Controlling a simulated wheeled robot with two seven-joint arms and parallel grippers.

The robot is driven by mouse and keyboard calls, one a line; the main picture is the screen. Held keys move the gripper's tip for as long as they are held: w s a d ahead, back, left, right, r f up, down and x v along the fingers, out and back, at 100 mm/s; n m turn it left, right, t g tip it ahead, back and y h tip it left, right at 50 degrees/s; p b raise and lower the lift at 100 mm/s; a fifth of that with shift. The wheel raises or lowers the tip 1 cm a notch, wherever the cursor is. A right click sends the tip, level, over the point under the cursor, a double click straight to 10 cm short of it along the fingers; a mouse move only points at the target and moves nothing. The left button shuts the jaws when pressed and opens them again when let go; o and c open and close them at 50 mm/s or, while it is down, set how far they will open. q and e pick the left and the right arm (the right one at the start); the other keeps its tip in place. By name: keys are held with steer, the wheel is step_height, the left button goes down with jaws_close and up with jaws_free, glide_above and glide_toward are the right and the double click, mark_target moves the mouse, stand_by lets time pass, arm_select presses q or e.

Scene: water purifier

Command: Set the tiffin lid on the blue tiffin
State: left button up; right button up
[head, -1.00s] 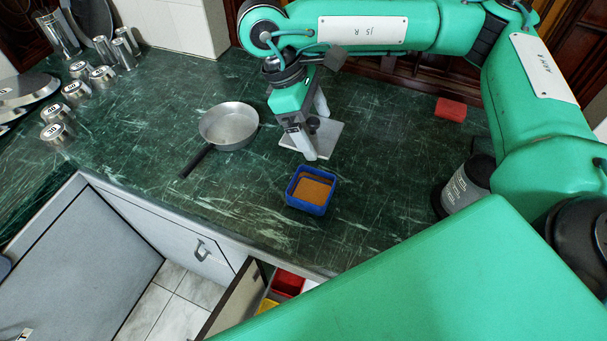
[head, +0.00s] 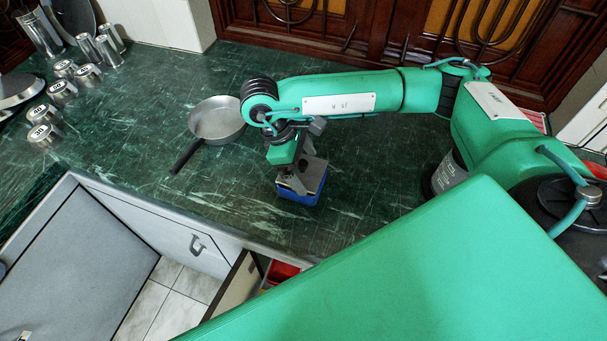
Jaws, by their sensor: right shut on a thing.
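The blue tiffin (head: 302,198) stands on the green counter, near its front edge. The grey square tiffin lid (head: 317,173) is over the tiffin and covers its opening. I cannot tell whether the lid is fully seated or just above the rim. My right gripper (head: 299,181) points down over the tiffin, shut on the lid. The fingers hide the lid's knob and part of the lid. My left gripper is not in view.
A pan (head: 217,119) with a black handle lies left of the tiffin. An open drawer (head: 236,290) is below the counter's front edge. The counter between pan and cups is clear.

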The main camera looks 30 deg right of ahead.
mark_target(302, 177)
steer(key=shift+f, duration=0.65)
steer(key=shift+s+a+f+p, duration=0.1)
steer(key=shift+s+f+p, duration=0.1)
steer(key=shift+f, duration=0.4)
steer(key=shift+s+f+p, duration=0.1)
steer(key=shift+f+p, duration=0.05)
steer(key=shift+f, duration=0.45)
steer(key=c, duration=0.3)
steer(key=shift+f, duration=0.4)
steer(key=shift+c, duration=0.9)
steer(key=shift+f, duration=0.15)
steer(key=shift+w+f, duration=0.1)
steer(key=o, duration=1.3)
steer(key=shift+w, duration=0.15)
steer(key=shift+w+r, duration=0.1)
steer(key=shift+r, duration=0.35)
steer(key=b+v, duration=0.2)
steer(key=v, duration=0.8)
steer(key=shift+w+a+r, duration=0.2)
steer(key=shift+a+r, duration=0.05)
steer(key=shift+r, duration=0.45)
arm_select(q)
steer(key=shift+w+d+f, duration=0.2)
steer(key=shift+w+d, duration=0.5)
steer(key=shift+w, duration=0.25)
